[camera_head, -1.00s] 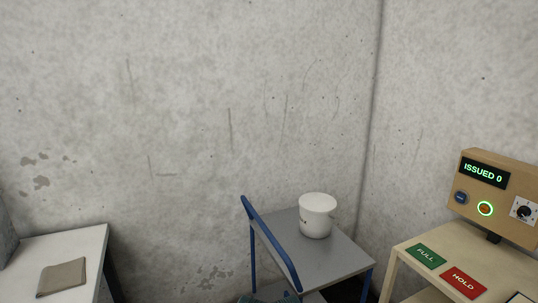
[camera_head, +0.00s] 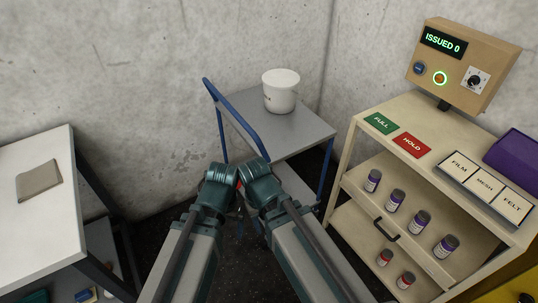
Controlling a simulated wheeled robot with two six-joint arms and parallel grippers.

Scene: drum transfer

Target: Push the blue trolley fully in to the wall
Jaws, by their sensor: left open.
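The blue trolley stands in the corner by the back wall, with a blue push handle (camera_head: 236,118) on its left side and a grey top (camera_head: 300,132). A white tub (camera_head: 281,92) stands upright on the top. A strip of dark floor shows at its right; I cannot tell whether its far edge touches the wall. My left gripper (camera_head: 221,176) is open, just in front of the handle's lower end. My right gripper (camera_head: 258,175) is close beside it, by the handle's near end; its fingers are hidden. My arms hide part of the trolley's lower frame. I cannot tell whether either gripper touches the handle.
A beige cabinet (camera_head: 350,150) with labelled pads, bottles on shelves and a control box (camera_head: 462,65) reading "ISSUED 0" stands close at the right. A white table (camera_head: 45,225) with a folded cloth (camera_head: 38,180) is at the left. Dark floor lies between.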

